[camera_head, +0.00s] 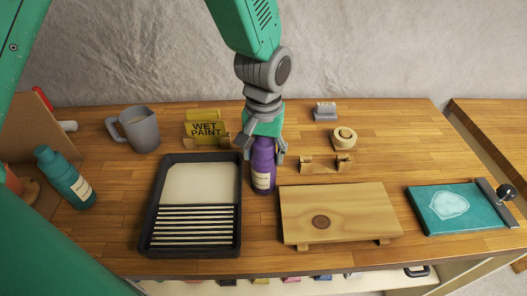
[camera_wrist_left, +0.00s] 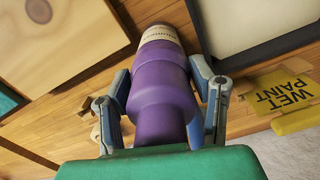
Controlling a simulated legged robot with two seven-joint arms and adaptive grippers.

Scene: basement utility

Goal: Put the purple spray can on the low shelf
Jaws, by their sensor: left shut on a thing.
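The purple spray can (camera_head: 263,172) has a pale label near its base and stands about upright between the paint tray and the low shelf. My left gripper (camera_head: 264,148) is shut on its upper part from above. In the left wrist view, the fingers (camera_wrist_left: 163,88) lie on both sides of the purple can (camera_wrist_left: 162,100). I cannot tell whether its base touches the bench. The low shelf (camera_head: 360,210) is a light wooden board on short feet with a dark round knot; its top is bare. My right gripper is not in view.
The black paint tray (camera_head: 240,225) is close left of the can. Behind are a yellow wet paint sign (camera_head: 206,128), grey mug (camera_head: 142,130), tape roll (camera_head: 343,138) and small wooden bracket (camera_head: 325,164). A teal bottle (camera_head: 65,178) is left, a teal clipboard (camera_head: 460,208) right.

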